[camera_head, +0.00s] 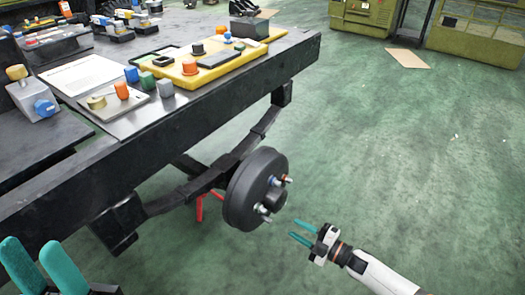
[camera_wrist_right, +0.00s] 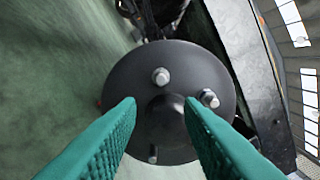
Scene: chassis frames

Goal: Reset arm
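My right gripper (camera_head: 301,233) is open and empty, with teal fingers, just right of a black wheel hub (camera_head: 246,190) under the table. In the right wrist view the open fingers (camera_wrist_right: 160,115) point at the hub (camera_wrist_right: 185,75), with its centre cap between and beyond them. The hub carries several studs, some with silver nuts (camera_wrist_right: 161,76). My left gripper (camera_head: 40,265) is at the lower left of the head view, its two teal fingers spread apart with nothing between them.
A dark chassis table (camera_head: 185,115) holds a yellow tray (camera_head: 221,67), a white sheet (camera_head: 82,74), coloured blocks and power tools (camera_head: 112,27). Green floor (camera_head: 410,150) is open to the right. Yellow-green cabinets (camera_head: 475,32) stand at the back.

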